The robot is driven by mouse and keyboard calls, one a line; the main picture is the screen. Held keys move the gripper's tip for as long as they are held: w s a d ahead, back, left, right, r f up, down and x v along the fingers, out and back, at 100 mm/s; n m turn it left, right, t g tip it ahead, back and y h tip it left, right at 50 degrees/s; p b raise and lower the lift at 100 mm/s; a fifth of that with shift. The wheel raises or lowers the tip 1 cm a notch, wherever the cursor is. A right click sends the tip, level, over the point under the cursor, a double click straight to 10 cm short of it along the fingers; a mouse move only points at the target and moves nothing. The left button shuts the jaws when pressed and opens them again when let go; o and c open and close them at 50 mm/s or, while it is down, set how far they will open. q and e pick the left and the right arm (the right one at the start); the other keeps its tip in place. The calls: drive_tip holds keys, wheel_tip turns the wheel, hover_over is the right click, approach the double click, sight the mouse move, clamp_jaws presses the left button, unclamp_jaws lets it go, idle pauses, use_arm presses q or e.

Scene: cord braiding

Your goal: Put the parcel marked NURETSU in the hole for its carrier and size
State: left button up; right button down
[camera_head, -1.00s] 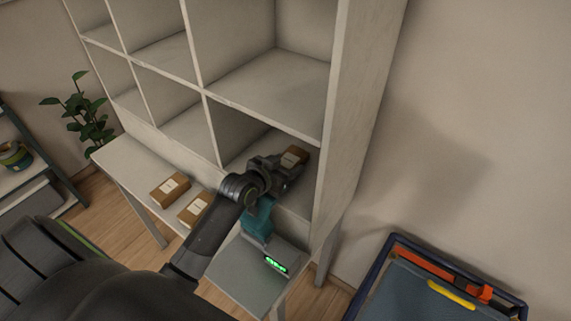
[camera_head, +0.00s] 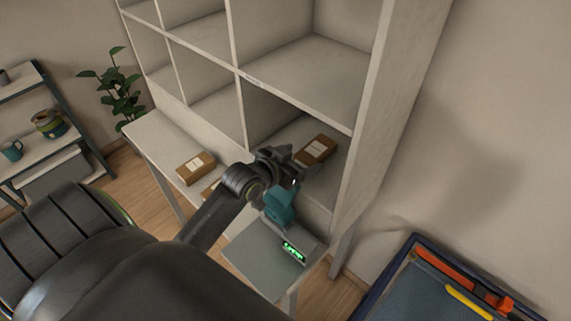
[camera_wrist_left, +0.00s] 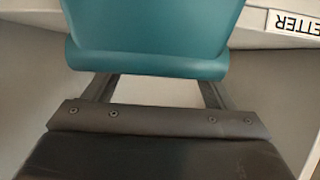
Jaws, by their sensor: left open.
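A brown parcel with a pale label (camera_head: 316,150) lies on the floor of the lower right hole of the pale shelf unit (camera_head: 372,110). Its writing is too small to read. My left gripper (camera_head: 288,160) is open just left of that parcel, at the hole's mouth, apart from it. Two more parcels lie on the ledge: one in full view (camera_head: 196,168), the other (camera_head: 211,190) partly hidden by my arm. In the left wrist view a teal body (camera_wrist_left: 150,35) fills the space ahead of the jaws. My right gripper is not in view.
A sign ending in "ETTER" (camera_wrist_left: 295,22) shows upside down in the left wrist view. The upper holes look empty.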

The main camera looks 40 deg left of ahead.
use_arm(q)
drive_tip(key=v, duration=0.5)
drive_tip(key=shift+s+r, duration=0.1)
drive_tip(key=shift+s, duration=0.25)
drive_tip(key=shift+s, duration=0.1)
